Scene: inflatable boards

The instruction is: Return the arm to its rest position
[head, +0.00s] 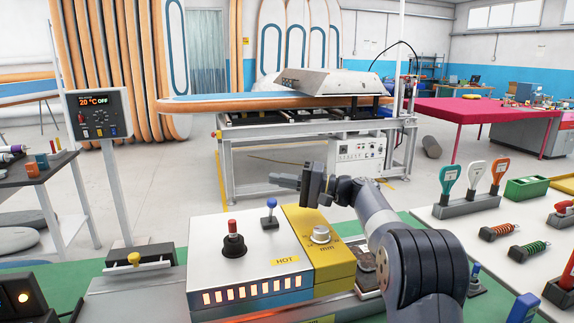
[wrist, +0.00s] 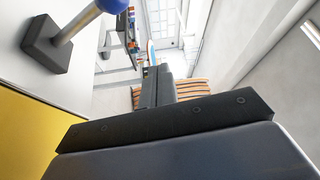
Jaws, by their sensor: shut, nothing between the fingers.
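My arm (head: 420,265) reaches in from the lower right and bends to the left over the control box. My gripper (head: 284,181) is shut and empty. It points left, above the blue-knobbed lever and the yellow part of the box. In the wrist view my gripper (wrist: 157,82) shows its closed fingers with nothing between them. The blue-knobbed lever (wrist: 72,28) stands close by on the left of that view, apart from the fingers.
The control box (head: 225,262) carries a red-knobbed lever (head: 232,240), the blue lever (head: 270,215) and a dial (head: 320,235). A white table (head: 490,250) with colored tools lies right. A temperature panel (head: 98,114) stands left. Behind is a press bench (head: 300,120).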

